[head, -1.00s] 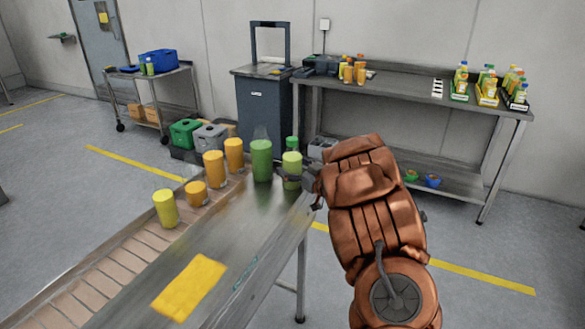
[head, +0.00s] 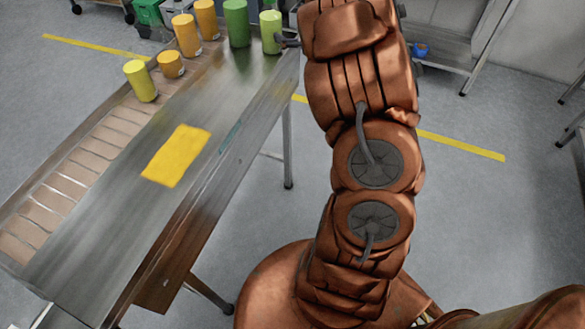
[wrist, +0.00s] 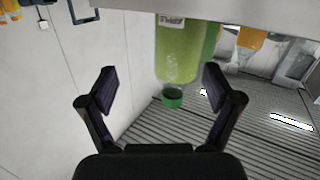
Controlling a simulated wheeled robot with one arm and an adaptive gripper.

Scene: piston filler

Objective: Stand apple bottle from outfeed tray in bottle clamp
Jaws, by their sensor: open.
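A light green bottle (head: 270,32) stands upright at the far right end of the steel conveyor table in the head view. My gripper (head: 287,42) is at its right side, partly hidden by my arm. In the wrist view, which looks upside down, a yellow-green bottle (wrist: 180,52) with a green cap (wrist: 173,98) is just ahead of my gripper (wrist: 160,85). The fingers are wide apart, with the cap between their tips in the picture. I cannot tell whether they touch it. I cannot make out the bottle clamp, or which surface is the outfeed tray.
A dark green container (head: 236,22) stands close left of the bottle. Orange containers (head: 187,35) and a yellow one (head: 140,80) line the conveyor (head: 115,130). A yellow sheet (head: 176,155) lies flat on the steel top.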

